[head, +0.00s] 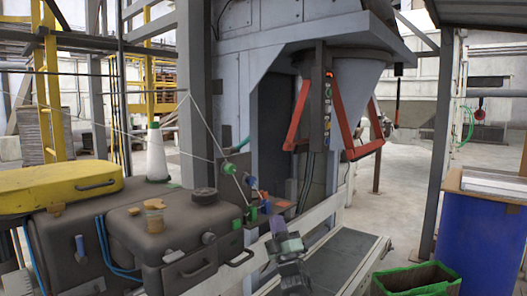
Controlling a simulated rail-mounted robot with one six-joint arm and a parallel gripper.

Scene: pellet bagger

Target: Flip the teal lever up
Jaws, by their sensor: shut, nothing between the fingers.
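A small teal bar (241,144), which looks like the teal lever, slants up to the right beside the grey machine column. It sits just above a green round knob (229,168); its exact position is too small to tell. My gripper (278,224) is low in the middle of the head view, in front of the machine and above the conveyor. It is shut and empty. It is below and to the right of the teal bar, clearly apart from it in the picture.
A dark case (175,235) and a yellow case (60,188) fill the lower left. A white cone (154,155) stands behind them. Red clamp arms (298,115) hang under the hopper. A blue drum (478,230) and a green-lined bin (415,280) stand right.

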